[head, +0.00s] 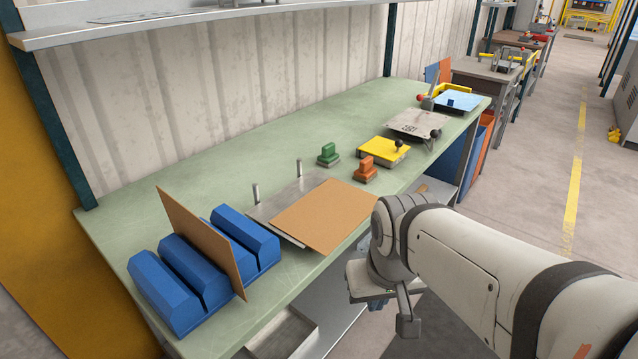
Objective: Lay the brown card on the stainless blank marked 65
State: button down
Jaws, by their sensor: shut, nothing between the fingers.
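A brown card (322,216) lies flat at the front of the bench, over a grey metal sheet (281,200). It covers much of the sheet and is shifted toward the front edge. No number shows on the bare part of this sheet. A second brown card (199,240) stands upright in a blue slotted rack (159,290). Another grey metal plate (418,122) farther along carries a dark mark that I cannot read surely. My gripper (408,324) is shut and empty, just off the bench's front edge, right of the flat card.
Two upright pins (299,168) stand behind the sheet. A green handled block (328,155), an orange one (365,170) and a yellow plate (384,151) stand mid-bench. A blue sheet (456,102) lies at the far end. A shelf hangs above; the back strip of bench is clear.

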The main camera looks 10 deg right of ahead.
aim_at(322, 218)
jog(key=u, duration=1.8)
jog(key=k, duration=0.95)
jog(key=z, duration=0.95)
jog(key=i, duration=1)
jog(key=z, duration=0.1)
